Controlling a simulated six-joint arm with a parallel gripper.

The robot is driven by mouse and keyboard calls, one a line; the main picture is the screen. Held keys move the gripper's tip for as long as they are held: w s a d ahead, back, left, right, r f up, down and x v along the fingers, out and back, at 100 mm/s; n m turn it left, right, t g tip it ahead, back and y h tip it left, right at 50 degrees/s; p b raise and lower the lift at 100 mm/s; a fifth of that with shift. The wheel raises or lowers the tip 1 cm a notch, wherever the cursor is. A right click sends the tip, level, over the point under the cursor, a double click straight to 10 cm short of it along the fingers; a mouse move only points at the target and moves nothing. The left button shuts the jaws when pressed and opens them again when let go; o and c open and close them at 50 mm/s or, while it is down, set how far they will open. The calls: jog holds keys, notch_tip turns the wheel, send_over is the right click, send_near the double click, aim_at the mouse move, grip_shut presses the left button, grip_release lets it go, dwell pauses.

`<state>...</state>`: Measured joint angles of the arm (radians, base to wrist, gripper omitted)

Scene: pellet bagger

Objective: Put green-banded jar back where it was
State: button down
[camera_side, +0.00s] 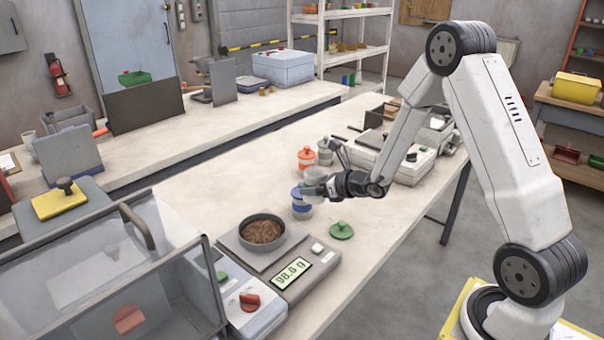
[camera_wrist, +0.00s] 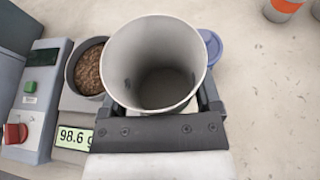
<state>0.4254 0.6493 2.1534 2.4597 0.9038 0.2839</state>
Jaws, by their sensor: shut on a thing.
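My gripper (camera_side: 318,188) is shut on a pale, lidless jar (camera_side: 314,175), held upright above the table beside the blue jar. In the wrist view the same jar (camera_wrist: 160,65) shows its open mouth, and its inside looks empty. Its band is mostly hidden by my fingers, so I cannot clearly make out the colour. A loose green lid (camera_side: 341,231) lies on the table near the scale. The blue-lidded jar (camera_side: 301,200) stands close beside the held jar; its blue lid (camera_wrist: 211,46) shows behind it in the wrist view.
An orange-lidded jar (camera_side: 306,158) and another orange-marked jar (camera_side: 325,151) stand farther back. The scale (camera_side: 285,282) bears a bowl of brown pellets (camera_side: 262,231). The clear-covered machine (camera_side: 110,275) is at the front left. The table left of the jars is clear.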

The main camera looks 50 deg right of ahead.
jog(key=s+d+r+m+h, duration=0.1)
jog(key=s+d, duration=0.4)
jog(key=d, duration=0.4)
jog(key=shift+d+h, duration=0.3)
jog(key=shift+h, duration=0.1)
jog(key=shift+w, duration=0.1)
jog(key=w+d+f, duration=0.1)
jog(key=w+f, duration=0.1)
jog(key=w, duration=0.1)
jog(key=w+d+f, duration=0.2)
jog(key=w+f, duration=0.1)
jog(key=w, duration=0.1)
jog(key=w+d+f, duration=0.1)
jog(key=w+f, duration=0.2)
jog(key=w, duration=0.1)
jog(key=shift+w+d, duration=0.1)
jog(key=shift+d, duration=0.15)
jog(key=shift+w+d+f, duration=0.25)
jog(key=shift+w+f, duration=0.3)
jog(key=shift+f, duration=0.05)
jog(key=shift+w+d+f, duration=0.1)
jog(key=shift+w+f, duration=0.15)
jog(key=shift+f, duration=1.6)
